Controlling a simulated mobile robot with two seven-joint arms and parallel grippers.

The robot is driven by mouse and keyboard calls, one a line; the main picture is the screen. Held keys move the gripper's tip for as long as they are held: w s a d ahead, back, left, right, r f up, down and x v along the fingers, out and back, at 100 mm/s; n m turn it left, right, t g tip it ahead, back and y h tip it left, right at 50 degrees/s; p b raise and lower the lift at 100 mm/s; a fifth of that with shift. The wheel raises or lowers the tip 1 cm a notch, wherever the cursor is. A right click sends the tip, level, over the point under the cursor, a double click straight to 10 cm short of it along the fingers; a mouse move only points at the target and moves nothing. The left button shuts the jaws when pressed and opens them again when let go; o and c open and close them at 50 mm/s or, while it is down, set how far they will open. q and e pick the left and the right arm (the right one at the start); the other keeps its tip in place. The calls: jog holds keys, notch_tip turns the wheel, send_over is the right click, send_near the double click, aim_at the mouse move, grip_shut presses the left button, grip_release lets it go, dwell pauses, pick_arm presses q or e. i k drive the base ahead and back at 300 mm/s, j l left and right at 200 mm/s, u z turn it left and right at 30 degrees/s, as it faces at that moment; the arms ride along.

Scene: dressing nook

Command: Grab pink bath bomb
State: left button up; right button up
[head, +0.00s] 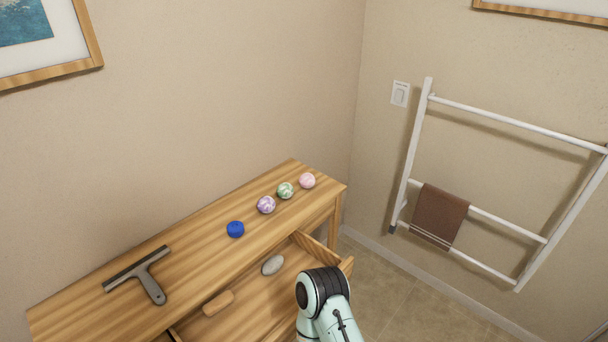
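The pink bath bomb (307,181) is a small pale pink ball on the wooden dresser top (195,255), near its far right end. A green and white ball (285,190) and a purple and white ball (266,205) sit beside it in a row to the left. Part of my arm shows at the bottom, in front of the open drawer. No gripper fingers show in the head view.
The open drawer (255,303) holds a grey stone-like oval (273,265) and a tan block (218,303). A blue round item (235,229) and a squeegee (142,275) lie on the dresser top. A white ladder rack (411,150) with a brown towel (439,215) stands at the right wall.

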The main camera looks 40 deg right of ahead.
aim_at(307, 180)
jog(key=l, duration=2.2)
jog(key=k+l+u, duration=0.1)
jog(key=l+u, duration=0.25)
jog(key=l, duration=0.75)
